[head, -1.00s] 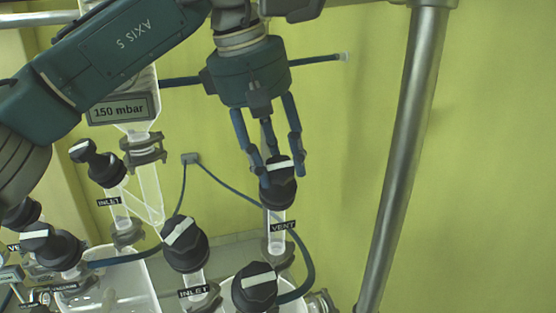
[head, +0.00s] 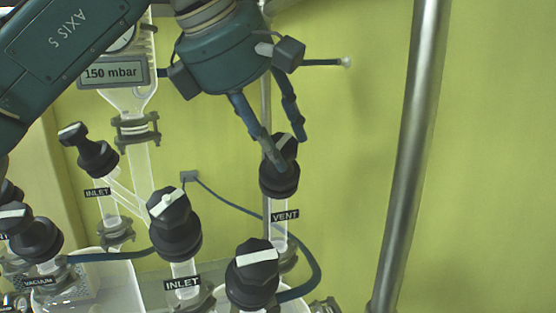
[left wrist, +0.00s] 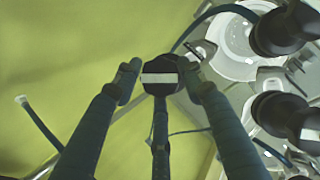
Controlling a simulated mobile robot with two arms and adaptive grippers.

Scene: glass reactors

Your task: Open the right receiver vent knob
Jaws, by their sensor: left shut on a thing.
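The vent knob (head: 279,180) is black and sits on a glass neck tagged VENT, right of centre in the head view. My left gripper (head: 287,150) reaches it from above and is shut on its upper part. In the left wrist view the knob (left wrist: 160,77) shows its white bar lying level between the fingertips of my left gripper (left wrist: 159,70). The fingers partly cover the knob in the head view, and its white bar is mostly hidden there. My right gripper is not in view.
A black knob (head: 252,274) with a white bar stands below the vent knob. An INLET knob (head: 174,224) is to its left, with another INLET knob (head: 92,152) farther left. A steel post (head: 412,150) stands at the right. A dark hose (head: 232,203) passes behind.

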